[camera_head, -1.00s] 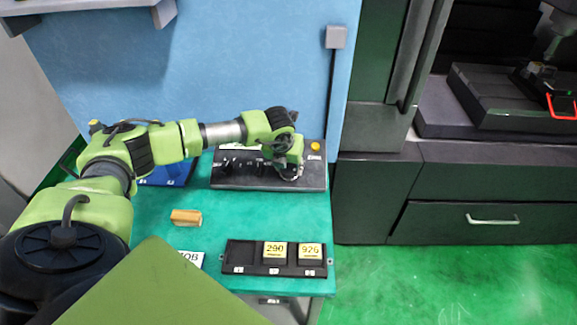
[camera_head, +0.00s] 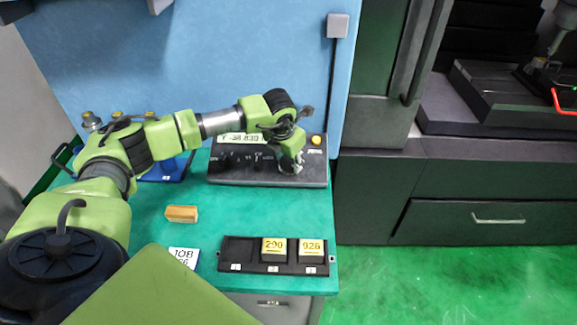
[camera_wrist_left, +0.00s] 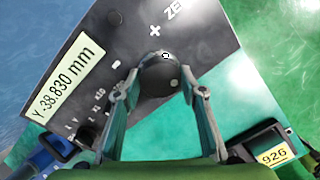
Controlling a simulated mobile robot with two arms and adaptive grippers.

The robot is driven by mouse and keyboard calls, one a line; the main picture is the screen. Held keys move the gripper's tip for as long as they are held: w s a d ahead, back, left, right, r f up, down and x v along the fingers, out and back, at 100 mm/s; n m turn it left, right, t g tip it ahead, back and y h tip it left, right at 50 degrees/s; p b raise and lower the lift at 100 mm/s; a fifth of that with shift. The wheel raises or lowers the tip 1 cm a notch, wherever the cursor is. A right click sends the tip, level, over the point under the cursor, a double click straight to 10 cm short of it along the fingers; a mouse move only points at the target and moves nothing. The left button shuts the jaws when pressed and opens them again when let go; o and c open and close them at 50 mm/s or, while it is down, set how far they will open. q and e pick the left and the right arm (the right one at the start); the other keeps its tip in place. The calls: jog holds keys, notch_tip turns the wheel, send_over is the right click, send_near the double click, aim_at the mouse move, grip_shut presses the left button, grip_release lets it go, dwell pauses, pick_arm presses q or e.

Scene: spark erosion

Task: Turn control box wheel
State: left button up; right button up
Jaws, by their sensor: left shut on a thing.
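The control box (camera_head: 262,173) is a dark box at the back of the green table. In the left wrist view its face (camera_wrist_left: 120,40) carries a display (camera_wrist_left: 65,80) reading "Y -38.830 mm". The wheel (camera_wrist_left: 158,72) is a round black knob with a small white-ringed mark. My left gripper (camera_head: 291,163) reaches down onto the right part of the box. In the left wrist view its two fingers (camera_wrist_left: 160,88) are on either side of the wheel, shut on it. In the head view the gripper hides the wheel. My right gripper is not in view.
A yellow button (camera_head: 317,140) is on the box's right. A wooden block (camera_head: 182,214), a JOB card (camera_head: 184,258) and a black rack (camera_head: 238,250) with blocks 290 (camera_head: 273,250) and 926 (camera_head: 312,250) lie in front.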

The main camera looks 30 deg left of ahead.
pick_arm(q)
jog(key=m+b, duration=0.3)
jog(key=m, duration=0.2)
jog(key=shift+w+m, duration=0.1)
jog(key=shift+m, duration=0.2)
jog(key=m+b, duration=0.2)
jog(key=m, duration=0.2)
jog(key=shift+g, duration=0.3)
jog(key=m+b, duration=0.1)
jog(key=m, duration=0.2)
jog(key=shift+d+m, duration=0.1)
jog(key=shift+m, duration=0.3)
jog(key=shift+m+y+b, duration=0.4)
jog(key=shift+m+b, duration=0.1)
jog(key=shift+m, duration=1)
jog(key=o, duration=1.1)
